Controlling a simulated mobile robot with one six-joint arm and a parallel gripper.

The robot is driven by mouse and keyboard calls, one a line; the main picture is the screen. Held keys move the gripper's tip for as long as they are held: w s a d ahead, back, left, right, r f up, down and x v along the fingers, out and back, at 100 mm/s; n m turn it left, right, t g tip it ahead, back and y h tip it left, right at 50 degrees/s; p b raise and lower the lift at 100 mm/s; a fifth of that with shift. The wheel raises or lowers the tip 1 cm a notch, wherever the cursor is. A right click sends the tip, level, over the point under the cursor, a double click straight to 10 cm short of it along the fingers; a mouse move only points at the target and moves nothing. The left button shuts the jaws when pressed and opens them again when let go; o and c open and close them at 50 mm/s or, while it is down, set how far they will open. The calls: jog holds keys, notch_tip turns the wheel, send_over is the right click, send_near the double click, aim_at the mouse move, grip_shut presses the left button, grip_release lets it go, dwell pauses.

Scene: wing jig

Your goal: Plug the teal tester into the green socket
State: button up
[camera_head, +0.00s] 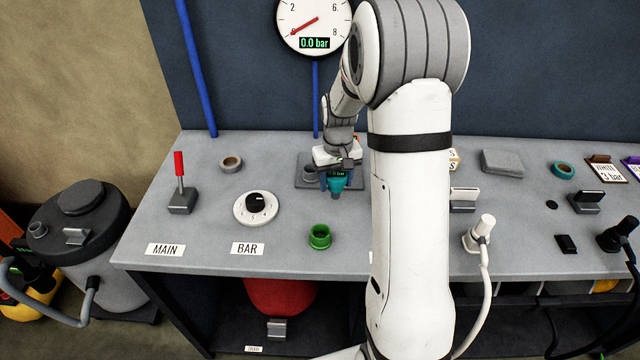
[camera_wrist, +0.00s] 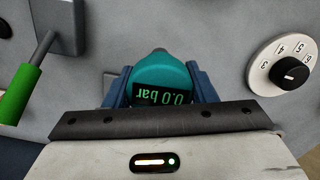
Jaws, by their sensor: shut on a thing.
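The teal tester (camera_head: 338,184) is held between the blue fingers of my gripper (camera_head: 336,172), its dark nozzle pointing down. In the wrist view, the gripper (camera_wrist: 160,88) is shut on the teal tester (camera_wrist: 158,72), whose small display reads 0.0 bar. The green socket (camera_head: 320,237) is an open ring on the bench near its front edge. The tester is behind it and slightly right, apart from it. The socket cannot be seen in the wrist view.
A grey plate (camera_head: 301,184) with a grey cup lies beside the tester. The BAR dial (camera_head: 256,207) is left of the socket, and the red-handled MAIN lever (camera_head: 180,183) is farther left. A green-handled lever (camera_wrist: 22,92) shows in the wrist view. My arm hides the bench's middle.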

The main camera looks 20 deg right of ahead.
jog(key=shift+s+a+r, duration=0.1)
jog(key=shift+a+r, duration=0.1)
jog(key=shift+r, duration=0.1)
jog(key=s+a+r+p, duration=0.3)
jog(key=s+a+r, duration=0.3)
jog(key=s+r, duration=0.25)
notch_tip(320, 180, down, 8)
jog(key=s+b, duration=0.1)
jog(key=b, duration=0.4)
jog(key=shift+a+m, duration=0.25)
jog(key=shift+m, duration=0.05)
jog(key=shift+s+r, duration=0.1)
jog(key=shift+f+b, duration=0.35)
jog(key=shift+f, duration=0.05)
jog(key=shift+f+b, duration=0.35)
jog(key=shift+f, duration=0.05)
jog(key=shift+f+b, duration=0.95)
jog(key=shift+f, duration=0.25)
